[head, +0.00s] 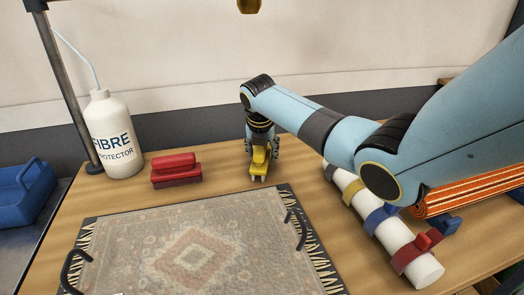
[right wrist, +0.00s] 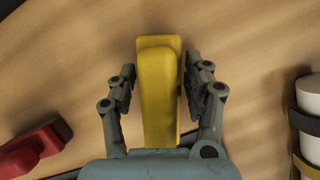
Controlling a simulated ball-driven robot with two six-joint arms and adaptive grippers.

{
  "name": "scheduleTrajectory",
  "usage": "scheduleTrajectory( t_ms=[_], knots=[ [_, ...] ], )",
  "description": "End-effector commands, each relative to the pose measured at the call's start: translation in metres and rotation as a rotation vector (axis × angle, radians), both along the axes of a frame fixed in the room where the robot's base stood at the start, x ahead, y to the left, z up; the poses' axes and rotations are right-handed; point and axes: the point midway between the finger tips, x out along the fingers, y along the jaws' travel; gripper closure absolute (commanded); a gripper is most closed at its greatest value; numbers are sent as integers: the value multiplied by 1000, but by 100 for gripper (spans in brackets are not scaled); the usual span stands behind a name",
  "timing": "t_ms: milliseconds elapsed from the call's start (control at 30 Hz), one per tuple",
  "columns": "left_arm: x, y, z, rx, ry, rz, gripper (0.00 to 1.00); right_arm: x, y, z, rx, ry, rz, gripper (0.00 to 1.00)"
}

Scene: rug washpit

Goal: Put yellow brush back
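The yellow brush (head: 258,170) stands on the wooden table just beyond the rug's far edge, below my right gripper (head: 262,148). In the right wrist view the yellow brush (right wrist: 158,95) lies lengthwise between the two fingers of my right gripper (right wrist: 158,85). The fingers are apart, one on each side. A strip of table shows between the left finger and the brush; the gap on the right is very narrow. The brush's underside is hidden. My left gripper is in neither view.
A red brush (head: 176,170) and a white fibre protector bottle (head: 113,135) stand to the left. A patterned rug (head: 200,245) lies in front. A white roll with coloured bands (head: 393,232) lies at right, beneath my arm. A blue caddy (head: 22,192) is at far left.

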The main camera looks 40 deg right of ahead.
Motion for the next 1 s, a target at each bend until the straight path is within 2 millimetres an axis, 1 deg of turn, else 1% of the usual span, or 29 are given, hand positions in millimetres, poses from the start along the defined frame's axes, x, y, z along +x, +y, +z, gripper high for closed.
scheduleTrajectory(
  t_ms=[33, 100, 333, 467, 567, 800, 900, 1000],
  knots=[
    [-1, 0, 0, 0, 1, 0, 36, 0, 0, 0, 0, 0, 0, 40],
    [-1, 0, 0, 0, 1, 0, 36, 0, 0, 0, 0, 0, 0, 34],
    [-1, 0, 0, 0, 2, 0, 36, 0, 0, 1, 0, 0, 0, 34],
    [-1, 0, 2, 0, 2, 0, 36, -2, 2, 9, 0, -1, 0, 34],
    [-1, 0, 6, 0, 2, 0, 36, -6, 7, 25, -1, -2, 2, 34],
    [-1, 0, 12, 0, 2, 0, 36, -19, 22, 76, -1, -4, 1, 34],
    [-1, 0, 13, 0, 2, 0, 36, -23, 27, 93, -1, -3, 1, 34],
    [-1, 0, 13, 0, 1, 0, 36, -26, 30, 104, -1, -2, 0, 34]
  ],
)
